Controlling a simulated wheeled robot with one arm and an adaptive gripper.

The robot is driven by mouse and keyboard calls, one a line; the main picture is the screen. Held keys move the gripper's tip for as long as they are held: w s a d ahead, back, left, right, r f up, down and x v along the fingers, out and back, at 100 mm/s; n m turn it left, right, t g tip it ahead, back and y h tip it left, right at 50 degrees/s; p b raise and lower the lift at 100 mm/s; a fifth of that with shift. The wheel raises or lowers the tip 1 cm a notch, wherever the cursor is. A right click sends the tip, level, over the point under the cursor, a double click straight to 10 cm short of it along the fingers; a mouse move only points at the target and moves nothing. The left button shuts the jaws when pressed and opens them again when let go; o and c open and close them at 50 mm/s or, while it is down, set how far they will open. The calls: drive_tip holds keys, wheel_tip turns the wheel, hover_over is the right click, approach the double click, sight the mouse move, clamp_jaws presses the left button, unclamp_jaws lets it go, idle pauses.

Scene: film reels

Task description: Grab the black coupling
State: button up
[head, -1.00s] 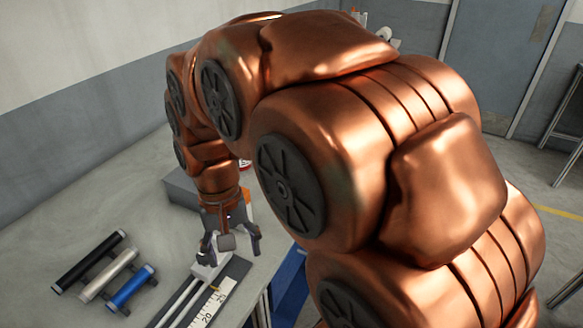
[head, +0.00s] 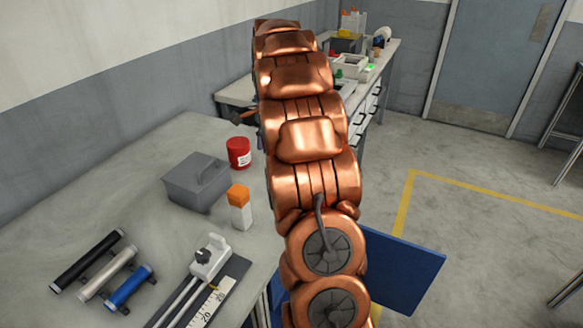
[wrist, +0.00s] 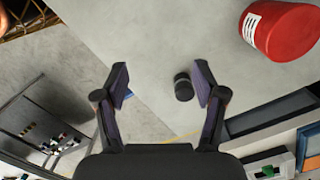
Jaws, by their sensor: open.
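The black coupling (wrist: 183,86) is a small dark cylinder in the wrist view. It appears to lie on the light grey tabletop near the table's edge. My gripper (wrist: 160,80) is open, with its fingers spread and nothing held between them. The coupling shows between the fingertips in the picture, close to the right finger and well off the middle. I cannot tell how far it is below the fingers. In the head view I cannot make out the coupling, and my arm hides most of the gripper.
A red can (head: 239,153) stands on the worktable (head: 135,165); it also shows upper right in the wrist view (wrist: 280,30). A grey box (head: 196,183) and an orange-capped bottle (head: 239,207) stand nearby. Three cylinders and a scaled slide fixture (head: 210,257) are nearer. A second bench (head: 372,75) stands behind.

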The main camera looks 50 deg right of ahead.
drive_tip(key=d+f+m, duration=0.1)
drive_tip(key=d, duration=0.3)
drive_tip(key=d+f+m, duration=0.1)
drive_tip(key=d+m, duration=0.1)
drive_tip(key=d, duration=0.2)
drive_tip(key=d+f+m, duration=0.1)
drive_tip(key=d+f, duration=0.1)
drive_tip(key=d, duration=0.1)
drive_tip(key=shift+w+d+m+t, duration=0.3)
drive_tip(key=shift+w+d+m, duration=0.05)
drive_tip(key=shift+d+m, duration=0.05)
drive_tip(key=shift+f, duration=1.2)
drive_tip(key=shift+w+a+f+p, duration=0.15)
drive_tip(key=shift+f+p, duration=0.25)
drive_tip(key=shift+f, duration=0.5)
drive_tip(key=shift+w+a+f+p, duration=0.1)
drive_tip(key=shift+f+p, duration=0.25)
drive_tip(key=shift+f, duration=0.55)
drive_tip(key=shift+w+a+f+p, duration=0.15)
drive_tip(key=shift+f+p, duration=0.25)
drive_tip(key=shift+f, duration=0.5)
drive_tip(key=shift+d, duration=0.1)
drive_tip(key=shift+c, duration=0.4)
drive_tip(key=c, duration=1.2)
drive_tip(key=shift+r, duration=0.1)
drive_tip(key=shift+c, duration=0.2)
